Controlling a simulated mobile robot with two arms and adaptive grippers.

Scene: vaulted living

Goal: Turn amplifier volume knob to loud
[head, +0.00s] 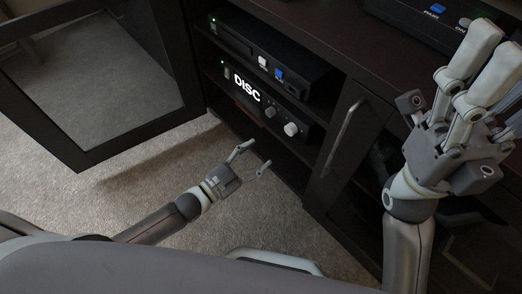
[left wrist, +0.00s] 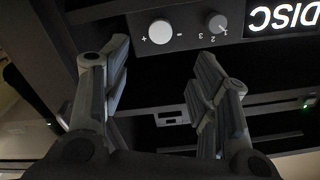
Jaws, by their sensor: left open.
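The black amplifier (head: 262,103) sits on a shelf of the dark cabinet, its display lit with "DISC". In the head view a large silver knob (head: 291,129) is at its right end, with a smaller dark knob (head: 270,112) beside it. In the left wrist view, upside down, the silver knob (left wrist: 160,31) lies between "+" and "-" marks; the small knob (left wrist: 217,22) has numbers. My left gripper (head: 256,157) is open and empty in front of the amplifier, apart from the silver knob. My right gripper (head: 484,62) is raised at right; its opening is unclear.
Another black device (head: 270,62) with a blue button sits on the shelf above. An open glass door (head: 95,85) stands left of the shelves. A closed door with a metal handle (head: 342,137) is just right of them. Clear carpet (head: 150,175) lies in front.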

